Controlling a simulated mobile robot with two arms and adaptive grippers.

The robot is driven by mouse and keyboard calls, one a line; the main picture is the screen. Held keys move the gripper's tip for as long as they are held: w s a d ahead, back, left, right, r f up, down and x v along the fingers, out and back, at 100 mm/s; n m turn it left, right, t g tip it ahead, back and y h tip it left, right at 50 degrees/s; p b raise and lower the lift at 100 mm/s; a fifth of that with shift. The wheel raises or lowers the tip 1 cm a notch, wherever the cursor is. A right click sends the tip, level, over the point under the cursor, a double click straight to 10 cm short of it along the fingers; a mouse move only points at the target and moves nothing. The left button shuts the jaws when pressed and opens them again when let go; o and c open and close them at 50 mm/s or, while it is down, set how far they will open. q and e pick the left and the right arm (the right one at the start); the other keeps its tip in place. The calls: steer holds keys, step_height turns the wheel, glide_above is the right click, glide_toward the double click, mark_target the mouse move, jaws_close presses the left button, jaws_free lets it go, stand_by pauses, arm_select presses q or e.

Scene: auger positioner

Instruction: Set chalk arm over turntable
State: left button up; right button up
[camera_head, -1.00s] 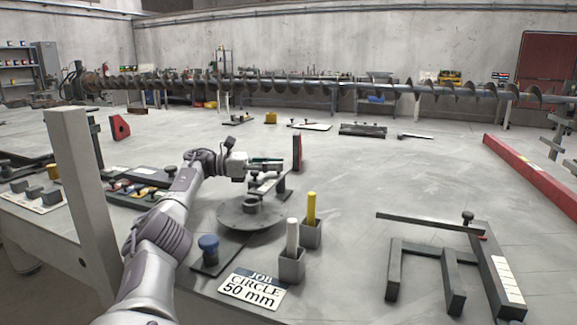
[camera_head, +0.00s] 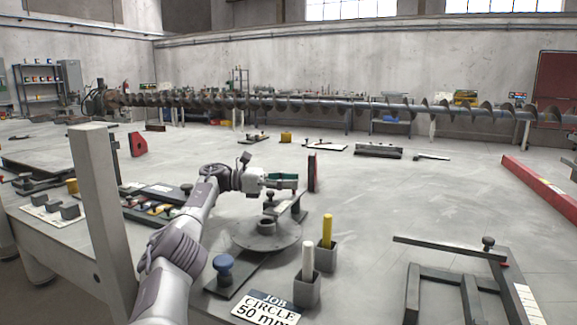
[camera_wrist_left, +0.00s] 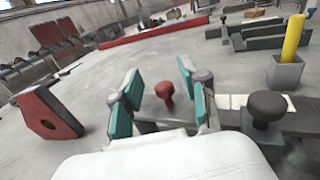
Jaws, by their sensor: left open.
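The turntable (camera_head: 252,239) is a grey disc with a raised hub, on the bench in the head view. The chalk arm (camera_head: 290,207) is a slim grey bar beside and partly over the disc, near a dark post (camera_head: 299,224). In the wrist view the bar (camera_wrist_left: 300,121) carries a pale scale, a dark knob (camera_wrist_left: 267,105) and a red knob (camera_wrist_left: 164,91). My left gripper (camera_head: 284,180) is open above the bar. Its teal pads (camera_wrist_left: 155,98) stand on either side of the red knob in the wrist view; contact is not clear. My right gripper is not in view.
A white chalk (camera_head: 308,257) and a yellow chalk (camera_head: 327,229) stand in grey holders right of the turntable. A red upright block (camera_head: 312,172) stands just beyond my left gripper. A dark frame (camera_head: 445,290) lies at right.

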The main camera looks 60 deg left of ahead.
mark_target(289, 194)
arm_select(q)
step_height(289, 194, up, 9)
steer(key=shift+f, duration=0.15)
stand_by(0.4)
stand_by(0.5)
